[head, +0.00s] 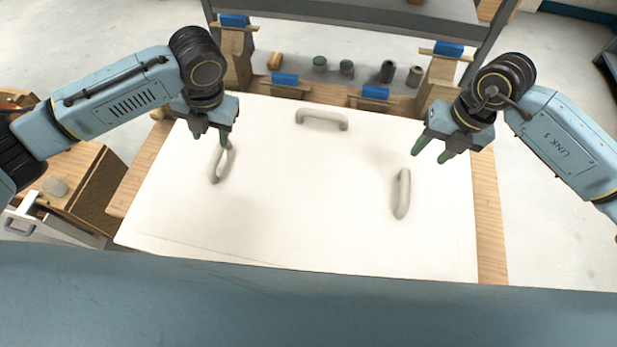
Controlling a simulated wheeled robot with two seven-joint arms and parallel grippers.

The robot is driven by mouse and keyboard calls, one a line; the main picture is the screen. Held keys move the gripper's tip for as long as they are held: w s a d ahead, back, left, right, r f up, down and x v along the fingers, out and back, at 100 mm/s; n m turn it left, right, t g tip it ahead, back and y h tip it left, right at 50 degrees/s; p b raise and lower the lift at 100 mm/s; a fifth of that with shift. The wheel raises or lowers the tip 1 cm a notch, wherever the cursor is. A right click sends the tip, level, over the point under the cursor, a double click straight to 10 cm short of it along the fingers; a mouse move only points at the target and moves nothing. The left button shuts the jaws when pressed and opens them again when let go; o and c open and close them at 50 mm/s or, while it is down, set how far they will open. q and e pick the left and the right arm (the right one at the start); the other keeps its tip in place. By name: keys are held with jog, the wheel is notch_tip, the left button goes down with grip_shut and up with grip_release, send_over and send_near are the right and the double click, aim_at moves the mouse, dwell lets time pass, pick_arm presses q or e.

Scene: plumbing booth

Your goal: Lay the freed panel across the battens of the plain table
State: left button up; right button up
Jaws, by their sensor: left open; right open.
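The white panel (300,205) lies flat on a wooden table in front of me. It has a grey handle on its left (222,161), one on its right (402,194) and one near its far edge (321,120). My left gripper (210,138) is open and empty, just above and beyond the left handle. My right gripper (431,153) is open and empty, above the panel's right edge, up and right of the right handle. Whether battens lie under the panel is hidden.
Wooden posts with blue-topped blocks (448,50) stand behind the panel. A shelf there holds several small dark cylinders (388,72). A wooden cabinet (85,190) stands at the left. Wooden tabletop (488,215) shows along the panel's right side. Grey floor is open at the right.

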aim_at(214, 158)
pick_arm(q)
jog(key=f, duration=0.3)
jog(key=a+f, duration=0.1)
jog(key=f, duration=0.3)
jog(key=a+f, duration=0.1)
jog(key=f, duration=0.3)
jog(key=shift+w+a+f, duration=0.1)
jog(key=shift+w+f, duration=0.05)
jog(key=shift+f, duration=0.05)
pick_arm(e)
jog(key=f, duration=0.3)
jog(key=a+f, duration=0.1)
jog(key=f, duration=0.3)
jog(key=a+f, duration=0.1)
jog(key=f, duration=0.3)
jog(key=shift+w+a+f, duration=0.15)
jog(key=shift+a+f, duration=0.05)
pick_arm(q)
jog(key=shift+c, duration=0.3)
pick_arm(e)
jog(key=shift+c, duration=0.3)
pick_arm(q)
grip_shut()
pick_arm(e)
grip_shut()
pick_arm(q)
jog(key=shift+w+r, duration=0.1)
pick_arm(e)
jog(key=shift+w+r, duration=0.1)
jog(key=shift+w, duration=0.05)
